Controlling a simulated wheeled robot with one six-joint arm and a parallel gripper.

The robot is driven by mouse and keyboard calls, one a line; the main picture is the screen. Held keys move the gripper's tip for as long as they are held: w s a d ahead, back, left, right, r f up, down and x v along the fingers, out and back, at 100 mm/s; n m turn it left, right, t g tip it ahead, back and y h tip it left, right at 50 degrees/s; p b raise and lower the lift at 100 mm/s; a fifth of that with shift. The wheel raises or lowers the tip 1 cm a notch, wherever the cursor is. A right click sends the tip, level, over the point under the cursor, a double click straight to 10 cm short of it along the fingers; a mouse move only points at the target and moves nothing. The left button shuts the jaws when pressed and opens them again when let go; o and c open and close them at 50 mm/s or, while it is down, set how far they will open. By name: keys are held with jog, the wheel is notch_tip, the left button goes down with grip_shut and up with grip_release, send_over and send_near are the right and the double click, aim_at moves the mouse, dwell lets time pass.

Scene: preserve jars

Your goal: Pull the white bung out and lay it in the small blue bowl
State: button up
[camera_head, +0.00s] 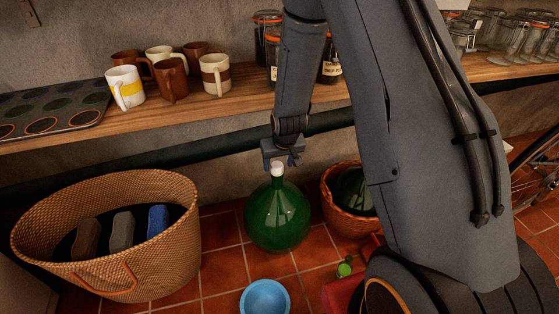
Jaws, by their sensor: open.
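The white bung (277,169) sits upright in the neck of a round green glass bottle (277,216) on the tiled floor. My gripper (280,164) points down right at the bung, with its fingers at the bung's upper part. The jaws are open; whether a finger touches the bung is too small to tell. The small blue bowl (265,299) stands on the floor in front of the bottle, cut off by the lower picture edge. The part of it in view looks empty.
A woven basket (160,190) with several shoe-like items stands left. A wicker-clad green bottle (352,187) stands close on the right, partly behind my arm. A small green object (345,267) is at a red item (345,293). A wooden shelf (230,103) with mugs runs above.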

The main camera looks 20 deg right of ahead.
jog(key=shift+x, duration=1.35)
jog(key=shift+c, duration=0.3)
jog(key=c, duration=1.2)
